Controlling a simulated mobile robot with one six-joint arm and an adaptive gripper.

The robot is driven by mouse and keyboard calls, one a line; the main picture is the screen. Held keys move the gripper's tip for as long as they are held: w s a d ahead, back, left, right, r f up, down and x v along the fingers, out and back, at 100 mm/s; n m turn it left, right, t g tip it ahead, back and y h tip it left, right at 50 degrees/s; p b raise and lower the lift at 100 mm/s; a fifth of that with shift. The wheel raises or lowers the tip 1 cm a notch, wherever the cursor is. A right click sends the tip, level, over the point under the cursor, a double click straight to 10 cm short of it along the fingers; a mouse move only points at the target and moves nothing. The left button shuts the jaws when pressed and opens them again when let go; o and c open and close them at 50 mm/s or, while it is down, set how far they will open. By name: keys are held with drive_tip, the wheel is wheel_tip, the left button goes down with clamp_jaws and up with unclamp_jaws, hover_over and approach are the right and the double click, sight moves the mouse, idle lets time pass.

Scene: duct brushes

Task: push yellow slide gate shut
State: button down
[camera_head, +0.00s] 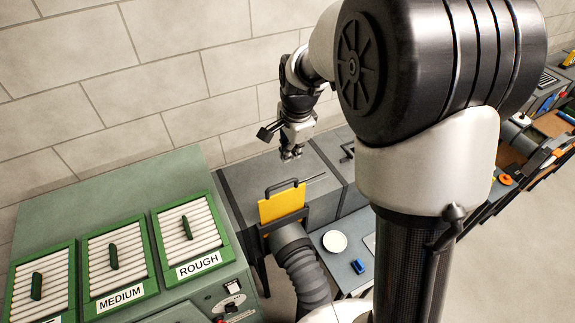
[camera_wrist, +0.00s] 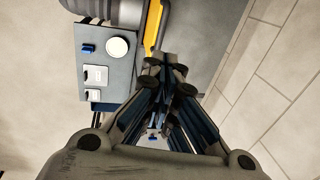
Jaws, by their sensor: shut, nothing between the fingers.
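The yellow slide gate (camera_head: 282,206) is an upright plate with a dark handle (camera_head: 281,185) along its top. It stands raised in the dark duct frame above the ribbed hose, with much of its yellow face showing. In the wrist view the gate (camera_wrist: 151,28) is a narrow yellow strip just beyond the fingertips. My gripper (camera_head: 291,156) points down above the gate handle in the head view, with a visible gap between them. In the wrist view my gripper's fingertips (camera_wrist: 165,72) are together and hold nothing. I cannot tell the exact depth between fingertips and handle.
A grey ribbed hose (camera_head: 303,272) runs from the gate frame. A green cabinet (camera_head: 120,190) with brush panels labelled MEDIUM and ROUGH stands left. A white round dish (camera_head: 334,241) and a blue object (camera_head: 358,266) lie on the grey bench to the right. A brick wall is behind.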

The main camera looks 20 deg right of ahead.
sight(286, 182)
drive_tip(key=w+f, duration=0.1)
drive_tip(key=f, duration=0.7)
drive_tip(key=w+f, duration=0.1)
drive_tip(key=f, duration=0.4)
drive_tip(key=shift+w+a+f+p, duration=0.1)
drive_tip(key=shift+w+a+p, duration=0.05)
drive_tip(key=shift+w+p, duration=0.2)
drive_tip(key=shift+f, duration=0.1)
wheel_tip(286, 182, down, 11)
drive_tip(key=b, duration=0.8)
drive_tip(key=shift+s+f, duration=0.15)
drive_tip(key=shift+f, duration=0.05)
